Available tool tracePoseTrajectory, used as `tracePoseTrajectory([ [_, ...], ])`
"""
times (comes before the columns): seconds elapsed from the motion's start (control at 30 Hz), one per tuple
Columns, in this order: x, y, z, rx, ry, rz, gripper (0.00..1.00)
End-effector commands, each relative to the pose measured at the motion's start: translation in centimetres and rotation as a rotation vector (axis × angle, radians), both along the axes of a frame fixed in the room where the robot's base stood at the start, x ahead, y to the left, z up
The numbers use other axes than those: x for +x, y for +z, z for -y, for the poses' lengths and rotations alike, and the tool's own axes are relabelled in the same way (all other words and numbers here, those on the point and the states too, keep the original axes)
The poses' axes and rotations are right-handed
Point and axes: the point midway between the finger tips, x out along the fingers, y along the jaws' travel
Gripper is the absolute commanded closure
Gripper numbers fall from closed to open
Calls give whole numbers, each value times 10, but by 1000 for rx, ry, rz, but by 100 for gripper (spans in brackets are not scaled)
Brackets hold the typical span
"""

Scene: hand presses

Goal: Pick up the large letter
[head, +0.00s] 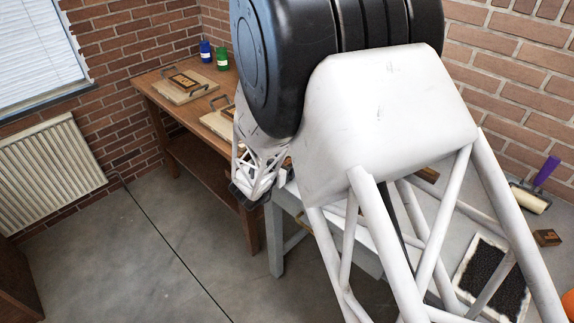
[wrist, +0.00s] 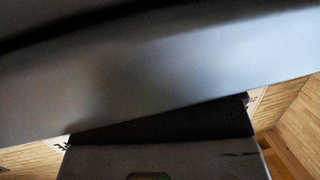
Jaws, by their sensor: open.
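I cannot pick out the large letter for certain in either view. A small brown wooden block (head: 547,237) lies at the right of the grey table in the head view; I cannot tell if it bears a letter. My gripper (head: 247,196) is partly hidden by my arm, near the right end of the wooden table. In the wrist view, dark gripper parts (wrist: 165,122) fill most of the picture. Pale wood with small dark marks (wrist: 62,143) shows at the edges, and I cannot tell what the marks are. Nothing is seen held; the space between the fingertips is hidden.
The wooden table (head: 150,88) carries a framed board (head: 184,84), a second board (head: 217,122), a blue bottle (head: 206,52) and a green bottle (head: 222,60). The grey table holds a black inked tray (head: 487,277) and a purple-handled roller (head: 540,185). A radiator (head: 50,165) stands left.

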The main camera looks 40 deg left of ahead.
Motion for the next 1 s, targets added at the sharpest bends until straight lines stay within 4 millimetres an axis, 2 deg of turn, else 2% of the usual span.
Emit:
tracePoseTrajectory([
  [0.1, 0, 0, 0, 0, 0, 0, 17],
  [0.5, 0, 0, 0, 0, 0, 0, 76],
  [0.83, 0, 2, 0, 0, 0, 0, 76],
  [1.0, 0, 10, 0, 1, 0, 1, 76],
])
